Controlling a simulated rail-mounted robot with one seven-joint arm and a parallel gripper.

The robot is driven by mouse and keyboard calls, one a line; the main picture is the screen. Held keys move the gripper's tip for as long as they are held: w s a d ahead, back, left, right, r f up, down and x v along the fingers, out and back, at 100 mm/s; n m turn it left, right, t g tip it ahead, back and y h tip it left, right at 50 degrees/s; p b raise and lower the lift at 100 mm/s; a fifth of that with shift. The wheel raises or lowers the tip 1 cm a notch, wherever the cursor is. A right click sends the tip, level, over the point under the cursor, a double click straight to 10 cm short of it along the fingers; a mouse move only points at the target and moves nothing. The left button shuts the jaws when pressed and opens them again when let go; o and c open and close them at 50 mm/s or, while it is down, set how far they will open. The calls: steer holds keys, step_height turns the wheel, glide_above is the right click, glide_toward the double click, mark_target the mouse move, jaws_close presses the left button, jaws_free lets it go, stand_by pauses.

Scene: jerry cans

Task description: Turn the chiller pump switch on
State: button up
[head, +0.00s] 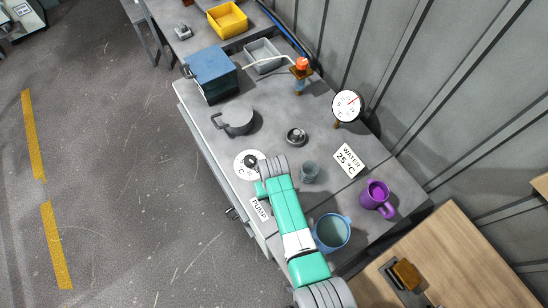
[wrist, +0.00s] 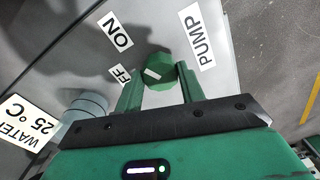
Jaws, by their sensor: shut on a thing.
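The pump switch is a round green knob (wrist: 162,68) with a white pointer mark, seen in the wrist view. My gripper (wrist: 157,74) has its two green fingers on either side of the knob and is shut on it. An ON label (wrist: 115,33) and a partly covered OFF label (wrist: 121,75) sit to the left of the knob. The white mark lies on the knob's left side, toward the OFF label. The PUMP label (wrist: 197,35) is to the right; it also shows in the head view (head: 260,209). There, my arm largely hides the switch.
A grey pan (head: 236,121), a blue box (head: 212,72) and a round gauge (head: 347,105) are further back on the bench.

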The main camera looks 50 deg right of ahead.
steer(key=o, duration=1)
steer(key=shift+c, duration=0.2)
step_height(320, 180, up, 8)
steer(key=shift+f+p, duration=0.1)
steer(key=shift+p, duration=0.7)
